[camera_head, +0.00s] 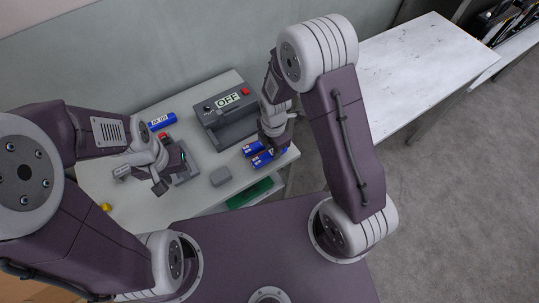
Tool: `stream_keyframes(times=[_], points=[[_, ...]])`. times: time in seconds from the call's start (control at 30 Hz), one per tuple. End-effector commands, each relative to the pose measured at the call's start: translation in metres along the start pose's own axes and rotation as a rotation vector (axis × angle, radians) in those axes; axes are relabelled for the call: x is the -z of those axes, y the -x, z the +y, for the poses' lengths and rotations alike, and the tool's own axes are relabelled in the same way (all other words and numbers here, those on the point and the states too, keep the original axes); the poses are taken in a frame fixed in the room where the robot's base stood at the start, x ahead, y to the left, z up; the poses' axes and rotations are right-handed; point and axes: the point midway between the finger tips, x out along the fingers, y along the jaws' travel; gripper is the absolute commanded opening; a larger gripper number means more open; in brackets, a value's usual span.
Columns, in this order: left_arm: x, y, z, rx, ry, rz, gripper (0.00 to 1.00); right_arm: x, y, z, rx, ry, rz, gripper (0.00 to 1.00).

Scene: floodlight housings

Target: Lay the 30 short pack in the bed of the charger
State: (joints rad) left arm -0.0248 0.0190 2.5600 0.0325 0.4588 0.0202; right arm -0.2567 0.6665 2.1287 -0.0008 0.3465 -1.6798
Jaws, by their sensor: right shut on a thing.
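A grey box with an OFF sign and a red button, which looks like the charger (222,110), stands at the back of the pale table. Blue packs with white lettering lie at the table's right: one nearer the box (251,149) and one just in front of it (261,160). My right gripper (271,146) points down over them and is shut on a blue pack. The gripper partly covers them, and the lettering is too small to read. Another blue pack (162,121) lies at the back left. My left gripper (141,181) is open and empty over the table's left part.
A low grey fixture (186,172) with a red part stands beside my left gripper. A green thing (250,194) is below that edge. A yellow ball (105,208) is at the left. A long white table (420,60) stands at right.

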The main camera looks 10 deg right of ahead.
Motion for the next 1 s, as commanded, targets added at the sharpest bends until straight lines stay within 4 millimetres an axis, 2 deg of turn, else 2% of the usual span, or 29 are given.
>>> stream_keyframes(times=[0.03, 1.0], points=[[0.001, 0.006, 0.000, 0.000, 0.000, 0.000, 0.36, 0.000, 0.007, 0.000, -0.001, 0.000, 0.000, 0.00], [0.006, 0.062, 0.001, 0.000, 0.000, 0.000, 0.36, 0.000, 0.066, 0.000, -0.001, 0.000, 0.000, 0.00]])
